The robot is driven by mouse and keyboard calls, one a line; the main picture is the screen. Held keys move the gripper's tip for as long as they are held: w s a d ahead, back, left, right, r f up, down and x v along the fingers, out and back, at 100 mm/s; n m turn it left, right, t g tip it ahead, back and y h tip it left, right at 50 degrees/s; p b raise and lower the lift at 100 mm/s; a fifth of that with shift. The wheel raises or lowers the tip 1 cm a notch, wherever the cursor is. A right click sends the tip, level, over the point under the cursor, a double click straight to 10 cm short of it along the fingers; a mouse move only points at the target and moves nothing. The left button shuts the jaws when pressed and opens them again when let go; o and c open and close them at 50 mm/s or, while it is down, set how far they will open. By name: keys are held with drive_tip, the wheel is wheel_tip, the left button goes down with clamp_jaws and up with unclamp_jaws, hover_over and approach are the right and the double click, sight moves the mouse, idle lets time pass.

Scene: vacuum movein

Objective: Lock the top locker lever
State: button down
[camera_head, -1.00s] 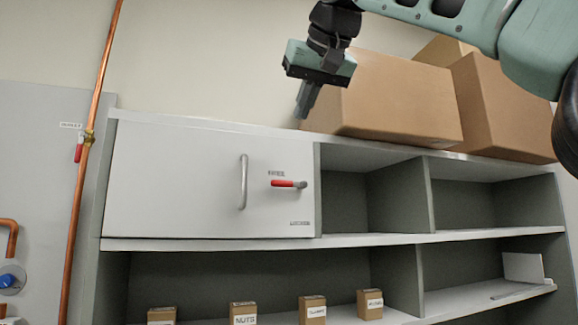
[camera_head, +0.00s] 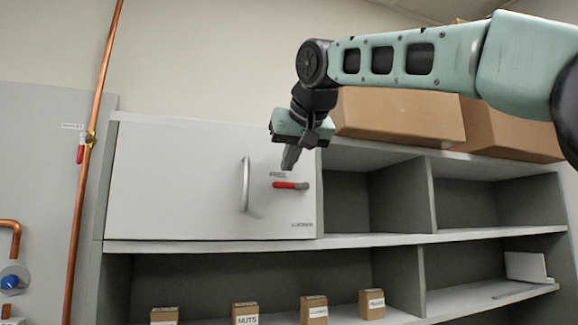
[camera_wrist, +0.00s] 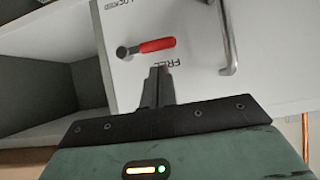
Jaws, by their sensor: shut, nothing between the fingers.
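The red-handled lever (camera_head: 290,185) is on the right part of the white locker door (camera_head: 170,190), its red grip pointing left and lying level. The label above it reads FREE, and a label at the lower right of the door reads LOCKED. My gripper (camera_head: 289,163) is shut and empty, pointing down just above the lever in the head view. In the wrist view my gripper's fingertips (camera_wrist: 159,72) are beside the label, close to the red lever (camera_wrist: 150,46). I cannot tell whether they touch the door.
A vertical metal door handle (camera_head: 245,185) stands left of the lever. Open shelf compartments (camera_head: 400,195) are to the right. Cardboard boxes (camera_head: 400,115) sit on top of the unit. Several small boxes (camera_head: 314,309) stand on the lower shelf. A copper pipe (camera_head: 92,150) runs at the left.

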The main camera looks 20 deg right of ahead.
drive_tip(key=shift+w+f, duration=0.2)
drive_tip(key=shift+f, duration=0.6)
